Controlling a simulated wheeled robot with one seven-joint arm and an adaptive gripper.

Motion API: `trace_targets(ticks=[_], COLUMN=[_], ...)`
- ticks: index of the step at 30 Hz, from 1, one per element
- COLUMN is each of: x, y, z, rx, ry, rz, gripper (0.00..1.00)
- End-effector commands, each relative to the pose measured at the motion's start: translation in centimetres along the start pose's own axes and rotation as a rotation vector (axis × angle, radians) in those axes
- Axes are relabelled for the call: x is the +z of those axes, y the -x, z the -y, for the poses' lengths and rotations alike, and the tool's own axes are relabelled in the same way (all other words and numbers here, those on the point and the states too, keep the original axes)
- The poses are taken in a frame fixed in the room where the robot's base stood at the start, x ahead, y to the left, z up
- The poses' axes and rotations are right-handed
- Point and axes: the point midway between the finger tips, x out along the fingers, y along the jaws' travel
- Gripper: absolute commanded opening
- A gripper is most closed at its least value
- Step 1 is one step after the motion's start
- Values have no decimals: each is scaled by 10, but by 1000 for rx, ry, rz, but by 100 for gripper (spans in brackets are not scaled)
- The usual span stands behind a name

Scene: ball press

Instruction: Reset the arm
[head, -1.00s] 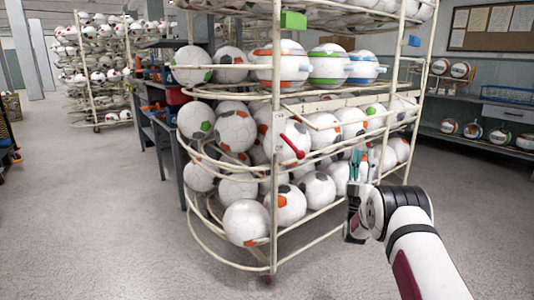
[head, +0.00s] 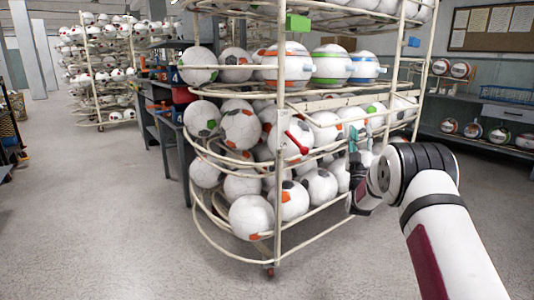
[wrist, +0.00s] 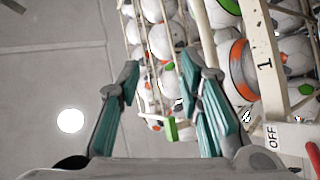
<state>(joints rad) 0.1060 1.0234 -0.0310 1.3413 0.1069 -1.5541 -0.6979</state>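My gripper (head: 358,160) is at the right of the head view, beside the front right of the ball rack, with my white arm reaching in from the lower right. In the wrist view my gripper (wrist: 158,85) shows two teal-padded fingers spread wide apart. Nothing is held between them.
A cream wire rack (head: 281,100) full of white balls stands close ahead. It bears a red lever (head: 294,142), a green block (head: 298,23) and a blue tag (head: 413,41). A shelf (head: 480,142) with balls is at right. The grey floor at left is clear.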

Motion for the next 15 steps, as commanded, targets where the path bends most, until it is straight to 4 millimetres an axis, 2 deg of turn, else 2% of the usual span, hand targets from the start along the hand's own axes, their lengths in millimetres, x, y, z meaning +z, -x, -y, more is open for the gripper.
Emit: trace_targets(ticks=[3, 8, 11, 15], x=[-17, -44, -62, -89], y=[-22, -40, -36, -15], z=[-4, -11, -16, -29], rx=[-78, -225, -318, -440], ry=[-45, -127, -176, -237], rz=[83, 256, 378, 551], gripper=[33, 33, 33, 33])
